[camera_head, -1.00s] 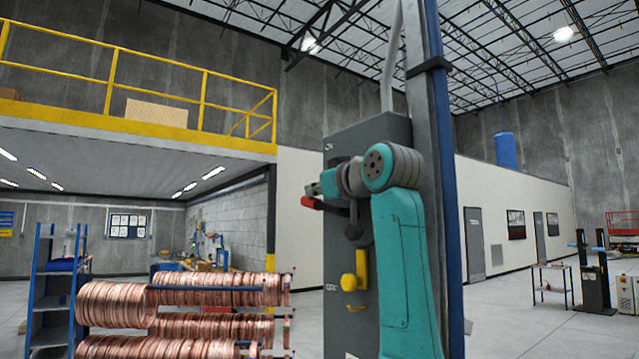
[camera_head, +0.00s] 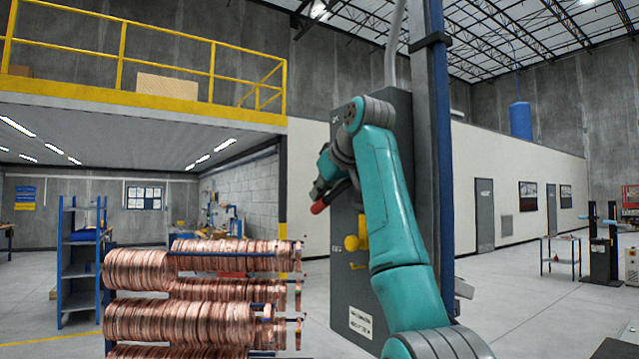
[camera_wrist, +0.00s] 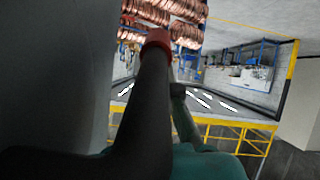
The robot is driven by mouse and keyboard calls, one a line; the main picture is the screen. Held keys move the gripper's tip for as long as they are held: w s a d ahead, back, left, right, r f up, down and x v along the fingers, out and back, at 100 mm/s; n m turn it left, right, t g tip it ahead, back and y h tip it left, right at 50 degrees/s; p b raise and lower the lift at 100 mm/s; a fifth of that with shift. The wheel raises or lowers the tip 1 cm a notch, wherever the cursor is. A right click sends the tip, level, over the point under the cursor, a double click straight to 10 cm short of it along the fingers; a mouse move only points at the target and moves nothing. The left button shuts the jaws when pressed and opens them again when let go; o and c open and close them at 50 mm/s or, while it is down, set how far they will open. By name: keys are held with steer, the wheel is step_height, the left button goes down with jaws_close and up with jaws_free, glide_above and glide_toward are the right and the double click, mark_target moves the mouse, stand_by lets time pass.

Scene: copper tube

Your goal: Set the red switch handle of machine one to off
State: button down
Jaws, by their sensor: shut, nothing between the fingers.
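The red switch handle (camera_head: 319,206) sticks out to the left from the front of the tall dark grey cabinet (camera_head: 347,290). In the head view its red end points down and left. In the wrist view a dark lever with a red end (camera_wrist: 157,40) runs up the middle, very close to the camera. My gripper (camera_head: 316,190) is shut and empty, just above and beside the red end. I cannot tell whether it touches the handle. My teal arm covers part of the cabinet and the handle's root.
A yellow handle (camera_head: 352,243) sits lower on the cabinet front. A rack of copper coils (camera_head: 180,325) stands close on the left. A blue shelf (camera_head: 80,262) is behind it. A blue column (camera_head: 440,150) rises beside the cabinet. Open floor lies to the right.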

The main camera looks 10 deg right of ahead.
mark_target(325, 197)
steer(key=shift+s+d+f+g+h, duration=0.1)
steer(key=shift+s+f+g+h, duration=0.15)
steer(key=shift+f+g, duration=0.6)
steer(key=shift+s+d+f+g+h, duration=0.1)
steer(key=shift+s+f+g+h, duration=0.15)
steer(key=shift+f+g, duration=0.55)
steer(key=shift+s+r, duration=0.1)
steer(key=v, duration=1.1)
steer(key=shift+s+r, duration=0.15)
steer(key=shift+r, duration=0.25)
